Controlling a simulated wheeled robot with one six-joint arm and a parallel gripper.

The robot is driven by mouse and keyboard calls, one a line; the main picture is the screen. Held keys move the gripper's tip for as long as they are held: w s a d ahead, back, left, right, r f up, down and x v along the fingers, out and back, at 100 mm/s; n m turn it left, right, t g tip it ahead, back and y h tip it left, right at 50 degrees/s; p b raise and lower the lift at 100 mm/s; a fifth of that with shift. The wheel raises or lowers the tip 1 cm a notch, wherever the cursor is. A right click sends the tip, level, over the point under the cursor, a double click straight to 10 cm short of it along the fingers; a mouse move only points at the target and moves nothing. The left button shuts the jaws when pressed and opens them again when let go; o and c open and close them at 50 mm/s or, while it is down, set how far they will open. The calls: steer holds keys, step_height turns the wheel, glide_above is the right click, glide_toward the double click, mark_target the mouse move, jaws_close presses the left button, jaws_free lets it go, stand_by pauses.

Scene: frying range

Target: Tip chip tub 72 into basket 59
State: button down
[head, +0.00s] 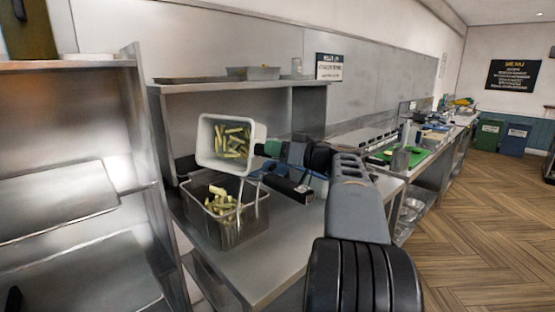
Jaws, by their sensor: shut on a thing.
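A white tub (204,146) is tilted on its side, its open mouth facing toward me, with several yellow-green chips (232,141) inside. My gripper (262,149) is shut on the tub at its right side and holds it in the air. A metal basket (236,232) stands on the steel counter just below the tub, and chips (220,200) lie in it. The tub's lower edge overlaps the back of the basket in the picture. I cannot read a number on the tub or the basket.
The steel counter (270,262) has clear room right of the basket. A shelf (200,87) with a metal pan (252,73) runs above. A metal rack (130,150) stands close on the left. A green board (405,156) lies farther along the counter.

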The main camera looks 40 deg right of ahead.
steer(key=shift+s+a+f+n+b, duration=0.2)
steer(key=shift+a+f+n+b, duration=0.3)
steer(key=shift+b, duration=1)
steer(key=shift+s+a+f+n+b, duration=0.25)
steer(key=shift+n+b, duration=0.45)
steer(key=shift+b, duration=0.75)
steer(key=shift+s+a+n+b, duration=0.1)
steer(key=shift+a+n+b, duration=0.4)
steer(key=shift+b, duration=0.55)
